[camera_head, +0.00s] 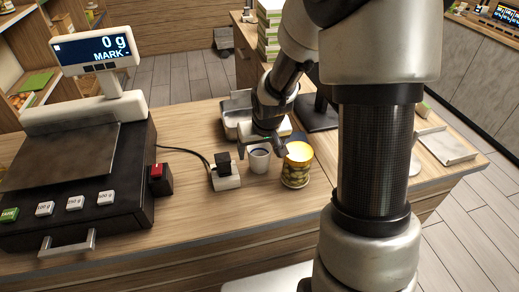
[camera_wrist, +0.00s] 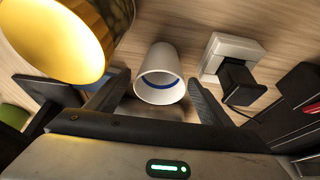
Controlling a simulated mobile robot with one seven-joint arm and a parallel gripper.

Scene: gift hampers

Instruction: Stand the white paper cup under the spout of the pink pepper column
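The white paper cup (camera_head: 259,163) stands upright on the wooden counter, with a blue band inside. It also shows in the wrist view (camera_wrist: 160,64), mouth toward the camera. My gripper (camera_head: 263,150) is over the cup, pointing down. In the wrist view my gripper (camera_wrist: 159,78) is open, with one finger on each side of the cup's rim and small gaps visible. I cannot make out the pink pepper column or its spout in either view; my arm hides part of the counter.
A yellow-topped jar (camera_head: 297,172) stands close right of the cup. A white-based black device (camera_head: 226,178) with a cable is close left. A scale (camera_head: 75,200) reading 0 g fills the left, beside a red-button box (camera_head: 160,180). The counter's front strip is clear.

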